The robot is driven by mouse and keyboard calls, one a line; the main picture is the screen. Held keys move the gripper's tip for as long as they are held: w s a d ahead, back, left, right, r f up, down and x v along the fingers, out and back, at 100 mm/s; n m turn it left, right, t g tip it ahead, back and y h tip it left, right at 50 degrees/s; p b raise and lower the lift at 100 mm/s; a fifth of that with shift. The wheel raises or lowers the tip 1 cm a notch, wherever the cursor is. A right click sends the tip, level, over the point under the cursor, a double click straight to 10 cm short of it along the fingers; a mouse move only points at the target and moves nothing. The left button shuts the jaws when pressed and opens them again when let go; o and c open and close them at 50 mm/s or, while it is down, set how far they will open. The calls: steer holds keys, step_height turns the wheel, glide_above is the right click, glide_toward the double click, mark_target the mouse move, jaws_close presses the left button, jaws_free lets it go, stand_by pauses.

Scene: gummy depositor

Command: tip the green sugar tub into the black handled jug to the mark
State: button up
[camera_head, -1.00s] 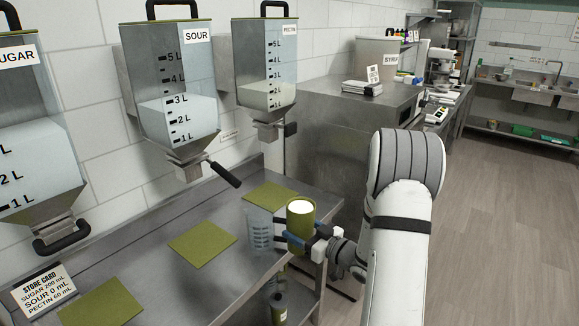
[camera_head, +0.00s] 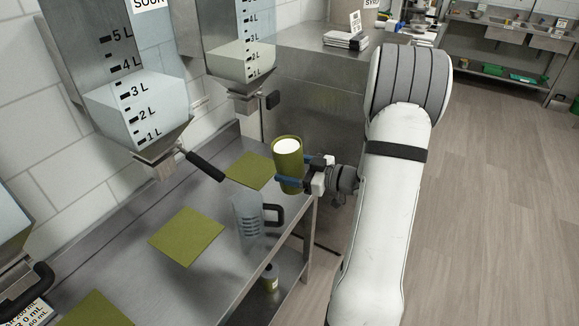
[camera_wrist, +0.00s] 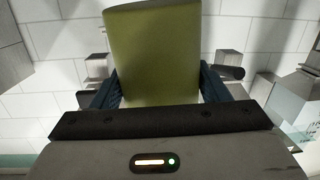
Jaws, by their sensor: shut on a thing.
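The green sugar tub (camera_head: 288,168) is upright in my gripper (camera_head: 290,180), with white contents showing at its open top. My gripper is shut around its side. In the wrist view the tub (camera_wrist: 152,55) fills the space between the dark fingers (camera_wrist: 155,95). The clear jug with a black handle (camera_head: 247,220) stands on the steel bench, just below and left of the tub, its handle toward the right. It has dark marks on its side. The jug's contents cannot be made out.
The steel bench (camera_head: 150,262) holds several green mats, one of them (camera_head: 187,236) left of the jug. Wall hoppers hang above, the sour hopper (camera_head: 130,95) with a black lever (camera_head: 205,166) reaching out. A small container (camera_head: 270,278) sits on the lower shelf. Open floor lies right.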

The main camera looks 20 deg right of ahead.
mark_target(290, 190)
steer(key=shift+a+r, duration=0.1)
steer(key=shift+r, duration=0.3)
steer(key=shift+a+f+n+h+b, duration=0.1)
steer(key=shift+f+n+h+b, duration=0.3)
steer(key=shift+f+b, duration=0.8)
steer(key=shift+f+p, duration=0.3)
steer(key=shift+p, duration=0.05)
steer(key=shift+n+g+h, duration=0.3)
steer(key=shift+g+h, duration=0.1)
steer(key=shift+g, duration=0.1)
steer(key=shift+s+a+f+b, duration=0.1)
steer(key=shift+f+b, duration=0.85)
steer(key=shift+f, duration=0.45)
steer(key=shift+s+f+b, duration=0.1)
steer(key=shift+f+b, duration=0.8)
steer(key=shift+f, duration=0.5)
step_height(290, 190, down, 2)
steer(key=shift+f+b, duration=0.15)
steer(key=shift+b, duration=0.6)
